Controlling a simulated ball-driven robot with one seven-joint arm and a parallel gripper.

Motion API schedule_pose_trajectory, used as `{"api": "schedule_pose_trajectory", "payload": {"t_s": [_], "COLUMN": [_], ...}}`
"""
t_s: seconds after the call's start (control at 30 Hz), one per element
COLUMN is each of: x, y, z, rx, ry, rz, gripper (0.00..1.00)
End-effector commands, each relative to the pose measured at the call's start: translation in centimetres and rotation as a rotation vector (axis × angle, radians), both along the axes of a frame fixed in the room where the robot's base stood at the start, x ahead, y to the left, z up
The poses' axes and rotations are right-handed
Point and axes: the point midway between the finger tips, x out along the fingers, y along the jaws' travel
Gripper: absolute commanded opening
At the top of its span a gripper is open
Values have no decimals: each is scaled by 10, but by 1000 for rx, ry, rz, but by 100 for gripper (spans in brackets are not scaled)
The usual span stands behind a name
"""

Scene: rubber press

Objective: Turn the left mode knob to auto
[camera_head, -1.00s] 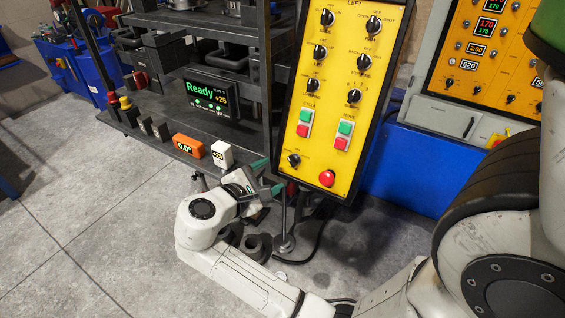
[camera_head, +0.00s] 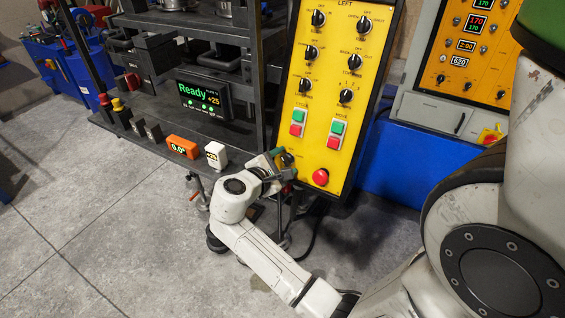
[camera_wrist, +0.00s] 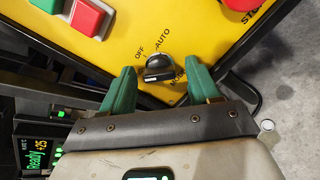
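The left mode knob (camera_wrist: 160,68) is a small black rotary knob low on the yellow LEFT panel (camera_head: 337,60). In the head view the knob (camera_head: 288,157) is partly covered by my gripper (camera_head: 282,164). My gripper (camera_wrist: 159,66) is open in the wrist view, its green fingers on either side of the knob with visible gaps.
A red round button (camera_head: 320,177) is close right of the knob, with green and red push buttons (camera_head: 298,122) above. A black shelf with a Ready display (camera_head: 203,100), an orange box (camera_head: 184,146) and a white box (camera_head: 216,155) stands left. A blue base (camera_head: 420,160) is right.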

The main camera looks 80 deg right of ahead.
Motion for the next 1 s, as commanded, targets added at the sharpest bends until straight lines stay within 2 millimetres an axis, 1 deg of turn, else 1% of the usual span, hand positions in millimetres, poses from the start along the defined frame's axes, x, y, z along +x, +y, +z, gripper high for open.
{"api": "schedule_pose_trajectory", "payload": {"t_s": [0.03, 0.07, 0.5, 0.57, 0.77, 1.0], "x": [0, 0, 0, 0, 0, 1], "y": [0, 0, 0, 0, 0, 1], "z": [0, 0, 0, 0, 0, 0], "rx": [0, 0, 0, 0, -3, -23], "ry": [0, 0, 0, 0, -12, -98], "rz": [0, 0, 0, 0, -4, -35], "gripper": [56, 53, 11, 6, 6, 6]}}
